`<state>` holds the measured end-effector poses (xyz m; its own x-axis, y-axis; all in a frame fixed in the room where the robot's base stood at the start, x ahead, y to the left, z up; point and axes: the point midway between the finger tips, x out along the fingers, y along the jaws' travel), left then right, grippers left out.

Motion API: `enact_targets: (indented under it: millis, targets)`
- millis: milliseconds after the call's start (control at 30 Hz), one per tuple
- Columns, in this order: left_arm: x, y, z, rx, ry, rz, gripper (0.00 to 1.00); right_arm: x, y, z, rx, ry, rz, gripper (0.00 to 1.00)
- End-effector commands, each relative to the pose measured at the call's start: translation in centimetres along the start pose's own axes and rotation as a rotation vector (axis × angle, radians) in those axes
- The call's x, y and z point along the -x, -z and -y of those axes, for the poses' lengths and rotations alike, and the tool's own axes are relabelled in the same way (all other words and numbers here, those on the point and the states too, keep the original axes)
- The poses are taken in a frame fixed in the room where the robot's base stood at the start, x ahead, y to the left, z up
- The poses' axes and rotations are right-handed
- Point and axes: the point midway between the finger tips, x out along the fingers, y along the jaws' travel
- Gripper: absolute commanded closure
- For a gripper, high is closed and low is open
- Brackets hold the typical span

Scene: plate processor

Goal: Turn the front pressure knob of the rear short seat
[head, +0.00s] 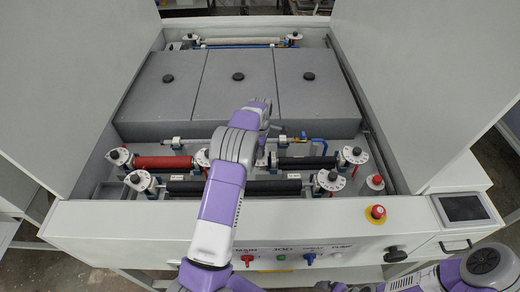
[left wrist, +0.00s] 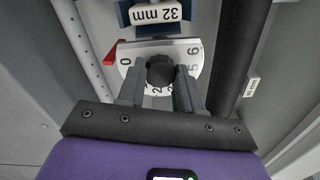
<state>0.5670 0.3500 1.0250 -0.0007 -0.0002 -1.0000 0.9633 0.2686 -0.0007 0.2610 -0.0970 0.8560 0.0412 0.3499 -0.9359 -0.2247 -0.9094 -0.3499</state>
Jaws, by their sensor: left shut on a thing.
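My left gripper (left wrist: 160,78) is shut on a black knob (left wrist: 160,68), one finger on each side. The knob sits in the middle of a white numbered dial (left wrist: 195,52) with a red pointer (left wrist: 112,56) at its left edge. In the head view my left arm reaches over the front panel to the roller area, and its forearm and wrist hide the fingers and the held knob. A short black roller (head: 308,163) lies right of the wrist, with a white dial (head: 352,155) at its right end. Parts of my right arm show at the bottom right; its fingers cannot be made out.
A red roller (head: 165,162) lies left of my arm, and a long black roller (head: 270,187) lies in front. Grey covers (head: 315,85) are behind. A red emergency button (head: 377,213) and a screen (head: 465,207) are at the right front. White side walls flank the opening.

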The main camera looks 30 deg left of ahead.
Motion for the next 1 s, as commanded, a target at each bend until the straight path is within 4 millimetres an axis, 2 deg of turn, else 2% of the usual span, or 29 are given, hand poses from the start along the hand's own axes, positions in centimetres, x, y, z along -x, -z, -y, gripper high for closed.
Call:
enact_targets:
  millis: [100,133,300,633,1000]
  targets:
    - [0.2,-0.1,-0.1,-0.002,-0.005,0.001,0.96,0.0,0.0,0.0,0.000,0.000,0.000,0.00]
    - [0.2,-0.1,-0.1,-0.002,-0.005,0.001,0.62,0.0,0.0,0.0,0.000,0.000,0.000,0.00]
    - [0.1,-0.1,-0.1,-0.002,-0.003,0.001,0.40,0.0,0.0,0.0,0.000,0.000,0.000,0.00]
    - [0.6,0.0,-0.1,-0.002,-0.003,0.000,0.40,0.0,0.0,0.0,0.000,0.000,0.000,0.00]
    - [6.3,0.0,-0.1,-0.001,-0.005,0.000,0.40,-0.1,0.0,0.0,0.000,0.000,0.000,0.00]
